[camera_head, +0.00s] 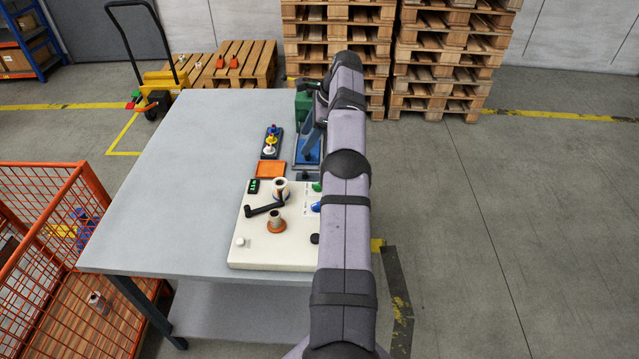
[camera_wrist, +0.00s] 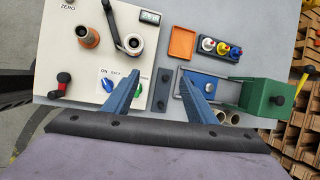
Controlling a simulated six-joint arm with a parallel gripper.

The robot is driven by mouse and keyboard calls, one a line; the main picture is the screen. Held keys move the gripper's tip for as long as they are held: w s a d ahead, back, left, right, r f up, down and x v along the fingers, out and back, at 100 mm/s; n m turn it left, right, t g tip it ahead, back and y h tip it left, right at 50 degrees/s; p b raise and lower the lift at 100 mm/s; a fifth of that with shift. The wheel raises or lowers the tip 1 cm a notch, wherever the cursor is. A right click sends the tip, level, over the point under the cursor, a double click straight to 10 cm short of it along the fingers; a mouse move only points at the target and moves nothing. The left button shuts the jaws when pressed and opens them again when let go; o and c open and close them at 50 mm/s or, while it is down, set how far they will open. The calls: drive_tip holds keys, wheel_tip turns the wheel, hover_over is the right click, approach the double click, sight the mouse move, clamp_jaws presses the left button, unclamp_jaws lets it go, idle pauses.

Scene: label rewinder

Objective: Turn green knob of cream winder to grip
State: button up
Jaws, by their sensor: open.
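The cream winder (camera_head: 258,251) sits on the near right part of the table; its top also fills the upper left of the wrist view (camera_wrist: 72,68). Its green knob (camera_head: 317,187) is at the right edge, partly hidden by my arm. In the wrist view the green knob (camera_wrist: 139,89) shows just right of my left finger, which hides part of it. A blue knob (camera_wrist: 107,86) is left of that finger, below small printed labels. My gripper (camera_wrist: 159,77) is open and empty, its fingers apart over the winder's edge and a dark plate. Contact with the knob cannot be told.
On the winder are a black crank (camera_wrist: 116,26), spools (camera_wrist: 87,36) and a red-black knob (camera_wrist: 62,83). An orange tray (camera_wrist: 182,43), a strip of coloured plugs (camera_wrist: 220,48) and a blue-green device (camera_wrist: 262,95) stand beside it. The table's left side (camera_head: 155,180) is clear.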

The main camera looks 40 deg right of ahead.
drive_tip(key=s+a+r+n+g+h+b, duration=0.1)
drive_tip(key=s+a+r+n+g+b, duration=0.15)
drive_tip(key=a, duration=0.45)
drive_tip(key=s+f+n+h, duration=0.1)
drive_tip(key=s+f+n, duration=0.1)
drive_tip(key=f, duration=0.1)
drive_tip(key=s+d+f+n, duration=0.1)
drive_tip(key=s+f+n, duration=0.1)
drive_tip(key=f, duration=0.2)
drive_tip(key=s+f+n+h, duration=0.1)
drive_tip(key=s+f+n, duration=0.1)
drive_tip(key=f, duration=0.2)
drive_tip(key=shift+s+d+f+n+g+h, duration=0.2)
drive_tip(key=shift+s+d+n+g+h, duration=0.05)
drive_tip(key=shift+s+n+g+h, duration=0.1)
drive_tip(key=shift+w+d+f+n+h, duration=0.1)
drive_tip(key=shift+d+f+n+h, duration=0.25)
drive_tip(key=shift+n, duration=0.55)
drive_tip(key=w+d+n+t, duration=0.1)
drive_tip(key=n, duration=0.1)
drive_tip(key=w+d+r+n+h, duration=0.1)
drive_tip(key=w+d+n, duration=0.1)
drive_tip(key=n, duration=0.1)
drive_tip(key=shift+w+t, duration=0.1)
drive_tip(key=shift+t, duration=0.3)
drive_tip(key=shift+f, duration=0.15)
drive_tip(key=shift+p+x, duration=1.4)
drive_tip(key=shift+x, duration=2.15)
